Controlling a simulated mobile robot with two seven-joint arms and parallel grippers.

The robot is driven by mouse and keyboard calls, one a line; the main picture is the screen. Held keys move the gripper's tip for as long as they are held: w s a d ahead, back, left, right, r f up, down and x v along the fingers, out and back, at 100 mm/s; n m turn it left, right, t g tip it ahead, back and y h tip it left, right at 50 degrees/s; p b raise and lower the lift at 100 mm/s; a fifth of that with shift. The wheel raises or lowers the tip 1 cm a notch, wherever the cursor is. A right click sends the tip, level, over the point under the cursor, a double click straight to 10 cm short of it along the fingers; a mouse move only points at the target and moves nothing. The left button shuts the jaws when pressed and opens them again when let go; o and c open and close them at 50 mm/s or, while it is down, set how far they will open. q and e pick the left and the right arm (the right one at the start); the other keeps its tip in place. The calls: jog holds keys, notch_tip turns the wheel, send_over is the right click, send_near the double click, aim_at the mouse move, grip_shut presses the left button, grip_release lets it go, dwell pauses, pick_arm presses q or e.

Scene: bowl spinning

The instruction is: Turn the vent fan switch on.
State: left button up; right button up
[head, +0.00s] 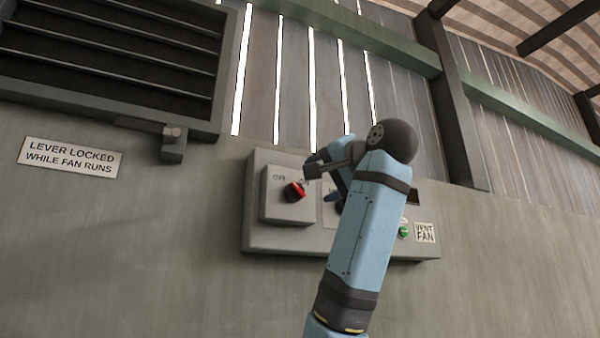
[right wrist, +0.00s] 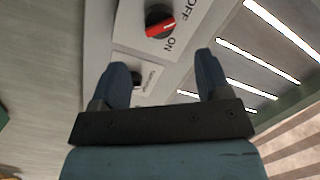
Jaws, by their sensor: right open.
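The switch (head: 294,191) is a dark knob with a red bar on a raised plate at the left of a grey control box (head: 262,240). The plate reads OFF on the left and ON on the right. I cannot tell surely which mark the bar points at. The knob also shows in the right wrist view (right wrist: 158,22), beyond the fingertips. My right gripper (head: 322,182) is open and empty, just right of the knob and apart from it. Its two fingers (right wrist: 163,68) are spread in the right wrist view. My left gripper is not in view.
A second small dark knob (right wrist: 138,77) sits on a white plate beside the switch. A green button (head: 403,232) and a VENT FAN label (head: 425,232) are at the box's right. A louvred vent (head: 110,60) and a LEVER LOCKED sign (head: 70,157) are on the left.

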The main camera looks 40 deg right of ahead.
aim_at(300, 189)
jog(key=w, duration=0.3)
jog(key=w+d+p, duration=0.1)
jog(key=w, duration=0.1)
jog(key=w+p, duration=0.1)
jog(key=w, duration=0.2)
jog(key=shift+w+d, duration=0.3)
jog(key=shift+w, duration=0.05)
jog(key=c, duration=0.9)
